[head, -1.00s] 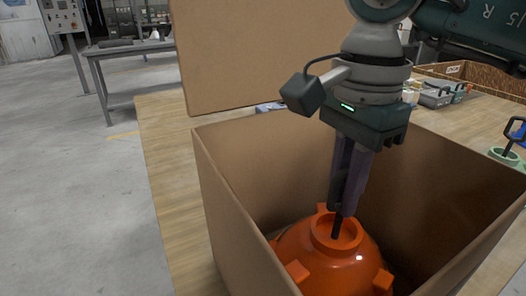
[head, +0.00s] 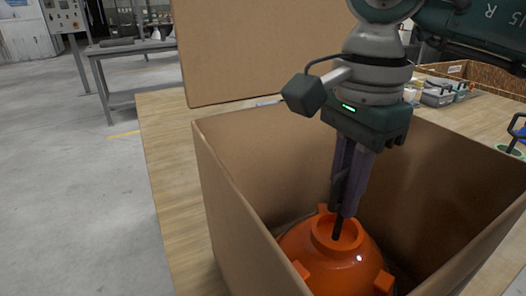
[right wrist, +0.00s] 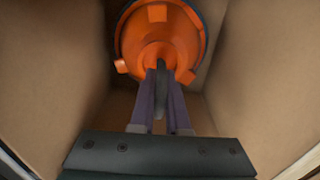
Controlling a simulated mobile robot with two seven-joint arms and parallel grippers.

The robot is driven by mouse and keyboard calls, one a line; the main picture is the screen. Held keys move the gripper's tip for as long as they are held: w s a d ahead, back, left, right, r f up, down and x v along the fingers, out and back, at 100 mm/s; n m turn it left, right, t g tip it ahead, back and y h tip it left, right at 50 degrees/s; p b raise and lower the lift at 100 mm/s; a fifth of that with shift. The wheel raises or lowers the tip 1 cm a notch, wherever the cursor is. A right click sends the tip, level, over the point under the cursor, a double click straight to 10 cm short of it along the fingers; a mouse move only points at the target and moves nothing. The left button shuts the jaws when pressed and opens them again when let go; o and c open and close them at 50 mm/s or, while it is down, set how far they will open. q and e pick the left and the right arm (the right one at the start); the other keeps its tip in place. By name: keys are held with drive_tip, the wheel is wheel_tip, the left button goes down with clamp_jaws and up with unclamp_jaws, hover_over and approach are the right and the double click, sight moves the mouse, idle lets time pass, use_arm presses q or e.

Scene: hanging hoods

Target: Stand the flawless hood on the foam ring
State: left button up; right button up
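An orange domed hood (head: 323,264) with a raised collar and stubby lugs sits in an open cardboard box (head: 226,200). In the right wrist view the hood (right wrist: 140,45) shows a blue edge at its far side. A dark handle (head: 337,190) rises from its collar. My right gripper (head: 346,205) points down into the box, its purple fingers close together on either side of the handle, low over the collar. Their contact is partly hidden. A pale green ring (head: 508,150) shows at the right edge, mostly hidden by the box wall; I cannot tell if it is foam. My left gripper is out of view.
The box stands on a wooden table (head: 150,150), with tall walls close around the hood and a raised flap (head: 250,50) behind. A black loop handle (head: 517,127) and something blue show at the right edge. Small parts (head: 440,92) and a wooden crate (head: 480,77) lie behind.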

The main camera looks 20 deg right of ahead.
drive_tip(key=o, duration=0.5)
drive_tip(key=shift+o, duration=0.2)
